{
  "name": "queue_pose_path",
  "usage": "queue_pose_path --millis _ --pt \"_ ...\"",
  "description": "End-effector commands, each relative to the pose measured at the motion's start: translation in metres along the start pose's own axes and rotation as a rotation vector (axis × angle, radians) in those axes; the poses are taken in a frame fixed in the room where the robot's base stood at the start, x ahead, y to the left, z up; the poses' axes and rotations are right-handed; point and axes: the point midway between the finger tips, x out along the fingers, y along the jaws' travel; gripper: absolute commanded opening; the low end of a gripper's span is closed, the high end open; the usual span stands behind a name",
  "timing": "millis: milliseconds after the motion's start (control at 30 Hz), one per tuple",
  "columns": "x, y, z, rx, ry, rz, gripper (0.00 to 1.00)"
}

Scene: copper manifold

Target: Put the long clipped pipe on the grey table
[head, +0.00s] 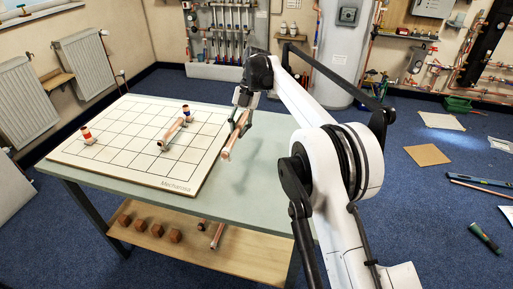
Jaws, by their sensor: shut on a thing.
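My gripper (242,101) is shut on a copper pipe (233,138). It holds the pipe tilted, with its lower end toward the front left, beyond the right edge of the white board. A shadow below suggests that the pipe is above the grey table (262,160), apart from its top. Any clip on the pipe is too small to make out or is hidden by the fingers. The bare right part of the grey table lies under and beside the pipe.
A white gridded board (120,150) covers the table's left part. A wooden lower shelf (200,244) holds several brown blocks and a pipe.

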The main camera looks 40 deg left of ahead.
Motion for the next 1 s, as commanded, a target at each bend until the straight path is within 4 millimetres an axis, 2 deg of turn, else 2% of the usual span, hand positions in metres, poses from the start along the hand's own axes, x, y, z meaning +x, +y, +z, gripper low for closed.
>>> queue_pose_path --millis 100,300,467,733,1000 --pt "0.006 -0.025 0.012 0.002 -0.001 0.001 0.0" --pt "0.011 -0.047 0.022 0.0 0.0 0.001 0.0" --pt "0.016 -0.052 0.025 0.0 0.0 0.001 0.0" --pt "0.046 -0.058 0.038 0.0 0.0 0.001 0.0" --pt "0.048 -0.058 0.039 0.0 0.0 0.001 0.0"
